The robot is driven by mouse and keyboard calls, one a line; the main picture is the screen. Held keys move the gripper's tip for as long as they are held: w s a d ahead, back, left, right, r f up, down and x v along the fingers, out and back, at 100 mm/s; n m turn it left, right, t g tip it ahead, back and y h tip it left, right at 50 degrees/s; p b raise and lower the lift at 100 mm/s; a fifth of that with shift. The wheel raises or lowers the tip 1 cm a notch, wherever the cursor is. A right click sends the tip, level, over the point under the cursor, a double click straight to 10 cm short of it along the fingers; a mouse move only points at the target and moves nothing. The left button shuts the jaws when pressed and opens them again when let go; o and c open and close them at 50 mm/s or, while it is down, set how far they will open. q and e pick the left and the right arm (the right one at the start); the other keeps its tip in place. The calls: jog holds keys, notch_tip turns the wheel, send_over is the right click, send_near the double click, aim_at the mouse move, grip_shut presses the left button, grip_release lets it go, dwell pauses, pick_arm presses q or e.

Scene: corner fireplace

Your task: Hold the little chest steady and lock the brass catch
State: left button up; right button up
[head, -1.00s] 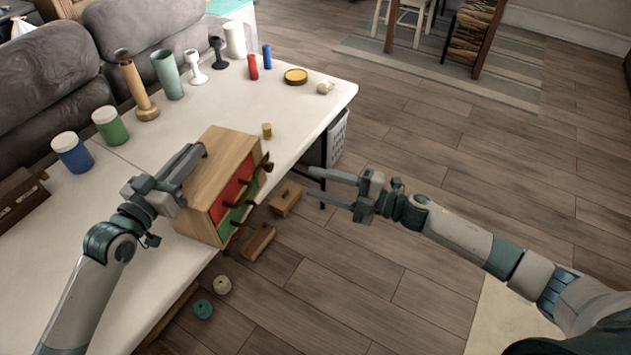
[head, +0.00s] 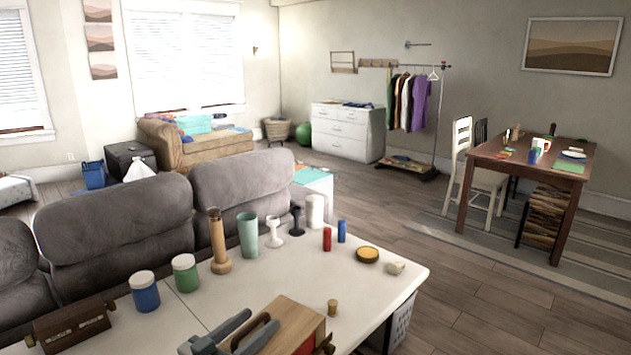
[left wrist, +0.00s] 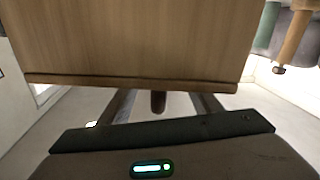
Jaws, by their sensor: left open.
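A small wooden chest (head: 290,325) stands on the white table at the bottom of the head view, cut off by the frame edge. Only its top and a sliver of its red front show. My left gripper (head: 262,318) is open at the chest's left side, with a brown handle-like piece between its fingers. In the left wrist view the chest's plain wooden panel (left wrist: 140,45) fills the top, and a dark peg (left wrist: 158,102) shows between the fingers, apart from them. A dark brown wooden box (head: 67,325) lies at the table's left. I cannot make out a brass catch. My right gripper is out of view.
Blue (head: 145,292) and green (head: 186,274) jars, a wooden bottle-like piece (head: 219,245) and other upright items line the table's back. A yellow round dish (head: 367,255) and a small wooden spool (head: 332,307) lie right. A grey sofa (head: 120,220) stands behind.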

pick_arm(q)
jog(key=shift+s, duration=0.1)
jog(key=v, duration=1.1)
jog(key=shift+s+a, duration=0.2)
jog(key=shift+s, duration=0.15)
